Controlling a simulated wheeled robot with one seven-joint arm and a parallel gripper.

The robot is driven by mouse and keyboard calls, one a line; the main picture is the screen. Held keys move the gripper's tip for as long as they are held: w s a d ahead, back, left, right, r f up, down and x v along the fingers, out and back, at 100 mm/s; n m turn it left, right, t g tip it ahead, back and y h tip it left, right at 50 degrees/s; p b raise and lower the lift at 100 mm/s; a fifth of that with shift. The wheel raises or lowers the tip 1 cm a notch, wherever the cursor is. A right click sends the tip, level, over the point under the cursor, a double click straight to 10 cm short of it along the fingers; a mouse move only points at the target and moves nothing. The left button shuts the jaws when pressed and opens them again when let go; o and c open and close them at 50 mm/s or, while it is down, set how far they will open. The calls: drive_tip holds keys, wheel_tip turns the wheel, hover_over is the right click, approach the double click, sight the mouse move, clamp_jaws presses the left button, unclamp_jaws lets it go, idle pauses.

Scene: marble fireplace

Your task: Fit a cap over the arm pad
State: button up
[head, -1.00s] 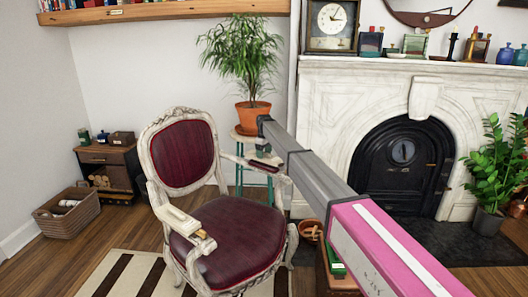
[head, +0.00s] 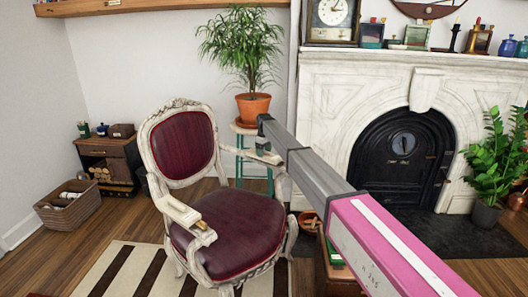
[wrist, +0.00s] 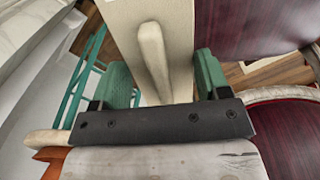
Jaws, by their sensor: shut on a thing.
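The armchair (head: 235,232) has a white carved frame and dark red upholstery. A cream cap with a raised ridge (head: 186,212) lies along its left arm. My gripper (wrist: 168,80) has teal fingers, set wide apart and shut on a cream cap (wrist: 119,17) with a central ridge. The held cap reaches away from me in the wrist view, with the red back and seat to its right. In the head view a cream piece (head: 268,157) shows at the chair's right arm, below my arm's end. No red pad shows there. Whether the cap touches or is seated on the pad cannot be told.
A teal stool (head: 240,165) with a potted plant (head: 253,105) stands close behind the right arm. The marble fireplace (head: 330,95) is to the right. A wicker basket (head: 68,207) and small cabinet (head: 108,162) stand at left. A striped rug (head: 115,268) lies in front.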

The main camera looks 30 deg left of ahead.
drive_tip(key=o, duration=1)
drive_tip(key=shift+r, duration=0.15)
wheel_tip(320, 180, up, 11)
drive_tip(key=shift+f, duration=0.2)
